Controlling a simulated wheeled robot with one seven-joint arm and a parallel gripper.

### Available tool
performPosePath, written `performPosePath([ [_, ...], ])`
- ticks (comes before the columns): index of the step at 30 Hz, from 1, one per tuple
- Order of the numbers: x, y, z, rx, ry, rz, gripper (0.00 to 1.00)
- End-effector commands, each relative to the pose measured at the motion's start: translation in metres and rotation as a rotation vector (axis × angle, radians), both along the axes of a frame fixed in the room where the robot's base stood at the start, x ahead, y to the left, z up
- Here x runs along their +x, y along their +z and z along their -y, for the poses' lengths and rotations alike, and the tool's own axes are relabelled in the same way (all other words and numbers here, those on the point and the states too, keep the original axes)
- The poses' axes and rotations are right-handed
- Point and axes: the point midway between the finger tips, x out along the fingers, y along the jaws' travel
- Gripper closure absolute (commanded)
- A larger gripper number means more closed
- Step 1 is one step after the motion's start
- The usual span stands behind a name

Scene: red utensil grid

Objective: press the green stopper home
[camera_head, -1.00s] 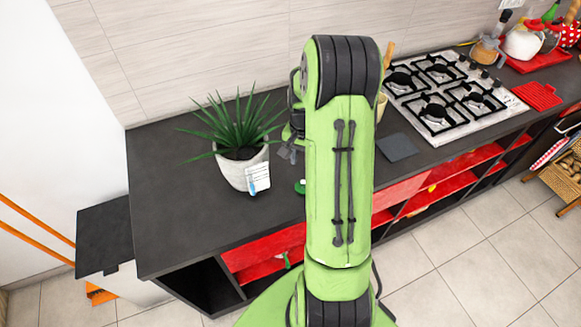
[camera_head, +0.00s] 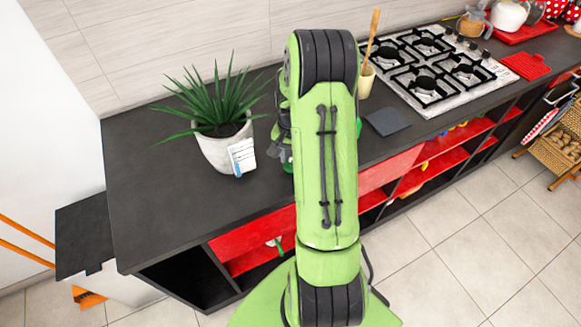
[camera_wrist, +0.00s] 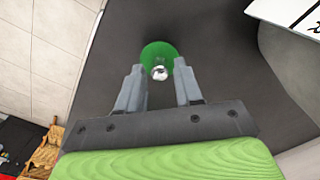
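The green stopper (camera_wrist: 158,52) shows in the wrist view as a round green disc. A small shiny, glassy part (camera_wrist: 160,72) shows at its near edge, between my fingertips. In the head view, only a bit of the green stopper (camera_head: 288,165) shows beside my arm, on the dark counter. My gripper (camera_wrist: 158,66) is open, its two grey fingers apart with a gap around the shiny part. In the head view my gripper (camera_head: 282,154) is mostly hidden by my green arm. I cannot tell whether it touches the stopper or how deep the stopper sits.
A potted plant (camera_head: 212,150) with a white card (camera_head: 243,156) stands on the counter (camera_head: 150,200) just left of my gripper. A dark square mat (camera_head: 387,121), a cup with a wooden spoon (camera_head: 366,80) and the gas hob (camera_head: 440,70) are to the right.

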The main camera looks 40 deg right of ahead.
Motion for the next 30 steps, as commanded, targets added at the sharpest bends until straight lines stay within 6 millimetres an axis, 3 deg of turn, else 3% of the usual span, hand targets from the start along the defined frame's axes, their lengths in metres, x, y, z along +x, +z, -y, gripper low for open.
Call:
performPosePath([
  [2, 0.000, 0.001, 0.000, 0.000, 0.000, 0.000, 0.68],
  [8, 0.000, 0.002, 0.000, 0.000, 0.000, 0.000, 0.99],
  [9, 0.000, 0.002, 0.000, 0.000, 0.000, 0.000, 1.00],
  [16, 0.000, 0.005, 0.000, -0.001, 0.000, 0.000, 1.00],
  [30, 0.000, 0.039, 0.000, -0.001, 0.000, 0.000, 1.00],
])
